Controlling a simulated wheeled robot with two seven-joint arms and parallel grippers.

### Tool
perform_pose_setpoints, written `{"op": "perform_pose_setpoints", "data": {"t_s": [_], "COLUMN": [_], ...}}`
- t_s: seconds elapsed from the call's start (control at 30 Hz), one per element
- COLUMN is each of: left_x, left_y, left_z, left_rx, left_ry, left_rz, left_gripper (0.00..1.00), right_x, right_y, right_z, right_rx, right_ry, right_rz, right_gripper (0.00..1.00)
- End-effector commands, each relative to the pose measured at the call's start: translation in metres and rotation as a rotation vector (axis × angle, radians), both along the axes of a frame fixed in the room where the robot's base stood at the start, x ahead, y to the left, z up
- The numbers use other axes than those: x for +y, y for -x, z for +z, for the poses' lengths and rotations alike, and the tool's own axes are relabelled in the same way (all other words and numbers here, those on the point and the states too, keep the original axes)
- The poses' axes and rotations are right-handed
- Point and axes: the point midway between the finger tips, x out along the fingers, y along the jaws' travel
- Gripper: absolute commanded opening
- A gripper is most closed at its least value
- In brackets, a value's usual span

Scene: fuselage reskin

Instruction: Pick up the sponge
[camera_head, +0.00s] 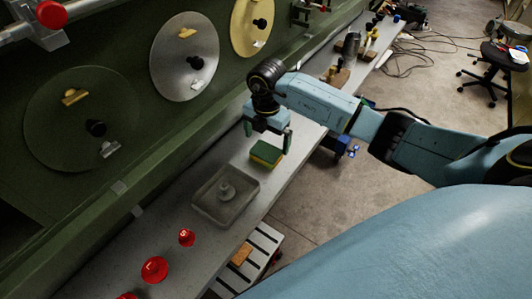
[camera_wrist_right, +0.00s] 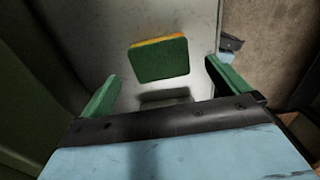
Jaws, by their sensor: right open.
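The sponge (camera_head: 266,154) is green with a yellow-orange layer. It is at the grey bench, beside the tray, in the head view. In the right wrist view the sponge (camera_wrist_right: 158,60) is ahead of the fingers, in line with the gap between them, with a dark shadow patch nearer the gripper. My right gripper (camera_head: 267,140) is just above the sponge in the head view, its green fingers apart. In the right wrist view the right gripper (camera_wrist_right: 160,88) is open with nothing between its fingers. My left gripper is not in view.
A grey tray (camera_head: 203,208) with a small knobbed object stands left of the sponge. Red knobs (camera_head: 154,269) sit on the bench (camera_head: 120,262). The green fuselage wall (camera_head: 120,165) with round discs borders the bench. Several tools stand farther along it.

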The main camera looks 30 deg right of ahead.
Motion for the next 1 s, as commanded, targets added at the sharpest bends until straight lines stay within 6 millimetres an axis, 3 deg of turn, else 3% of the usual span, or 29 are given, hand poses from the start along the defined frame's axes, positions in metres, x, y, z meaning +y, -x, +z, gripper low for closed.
{"op": "perform_pose_setpoints", "data": {"t_s": [0.37, 0.67, 1.0], "left_x": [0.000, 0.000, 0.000], "left_y": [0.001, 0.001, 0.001], "left_z": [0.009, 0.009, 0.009], "left_rx": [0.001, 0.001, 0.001], "left_ry": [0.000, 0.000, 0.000], "left_rz": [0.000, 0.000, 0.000], "left_gripper": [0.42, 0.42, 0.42], "right_x": [0.003, 0.003, 0.002], "right_y": [0.002, 0.001, 0.001], "right_z": [-0.048, -0.052, -0.052], "right_rx": [0.001, -0.001, -0.001], "right_ry": [0.000, 0.000, 0.000], "right_rz": [0.000, 0.002, 0.002], "right_gripper": [1.00, 1.00, 0.56]}}
